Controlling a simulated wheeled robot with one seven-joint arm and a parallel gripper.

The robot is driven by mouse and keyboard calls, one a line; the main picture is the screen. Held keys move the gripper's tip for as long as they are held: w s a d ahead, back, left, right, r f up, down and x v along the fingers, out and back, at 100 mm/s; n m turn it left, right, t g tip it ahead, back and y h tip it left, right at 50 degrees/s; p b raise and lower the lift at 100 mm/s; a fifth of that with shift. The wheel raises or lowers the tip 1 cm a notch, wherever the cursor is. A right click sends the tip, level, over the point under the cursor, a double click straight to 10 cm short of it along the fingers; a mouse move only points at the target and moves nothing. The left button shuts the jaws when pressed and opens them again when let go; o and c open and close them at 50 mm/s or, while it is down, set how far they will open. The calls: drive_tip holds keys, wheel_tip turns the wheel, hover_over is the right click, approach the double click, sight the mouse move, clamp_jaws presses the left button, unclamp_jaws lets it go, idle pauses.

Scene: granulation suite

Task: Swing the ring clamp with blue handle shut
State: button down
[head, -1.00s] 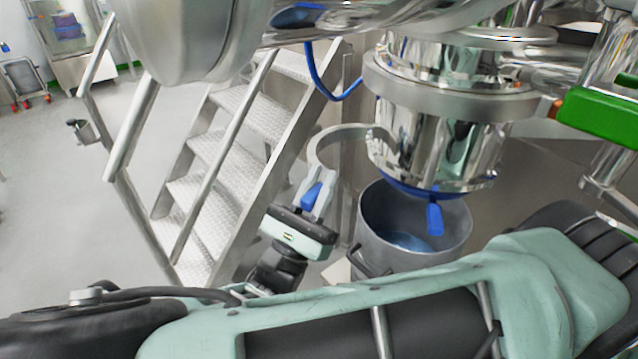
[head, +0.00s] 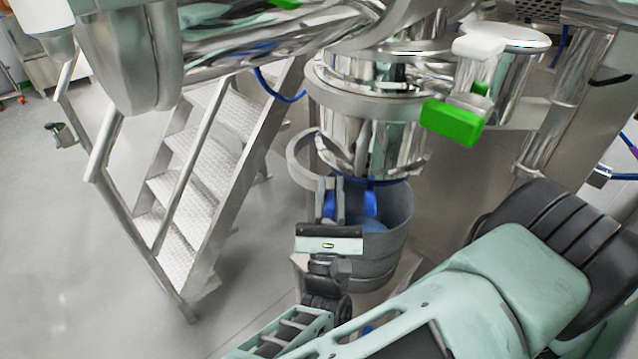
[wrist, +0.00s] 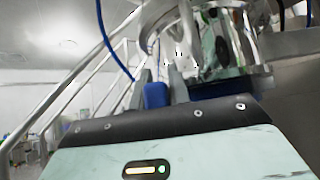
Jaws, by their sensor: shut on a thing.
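The ring clamp (head: 299,160) is a steel half ring, swung out to the left of the polished steel vessel outlet. It stands apart from the outlet's left side at its free part. Its blue handle (head: 330,206) is between the fingers of my gripper (head: 329,193), which is shut on it. In the wrist view the blue handle (wrist: 155,95) shows between the two grey fingers, and the curved clamp (wrist: 160,18) shows above. Another blue handle (head: 369,203) hangs under the outlet, just right of my gripper.
A grey bin (head: 395,225) stands under the outlet, close behind my gripper. Metal stairs with a handrail (head: 195,150) rise at the left. A green handle (head: 452,122) sticks out at the upper right. Floor is open at far left.

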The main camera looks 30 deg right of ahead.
drive_tip(key=shift+s+d+t+y, duration=0.25)
drive_tip(key=shift+d+t+y, duration=0.15)
drive_tip(key=shift+y, duration=0.1)
drive_tip(key=c, duration=1.3)
unclamp_jaws()
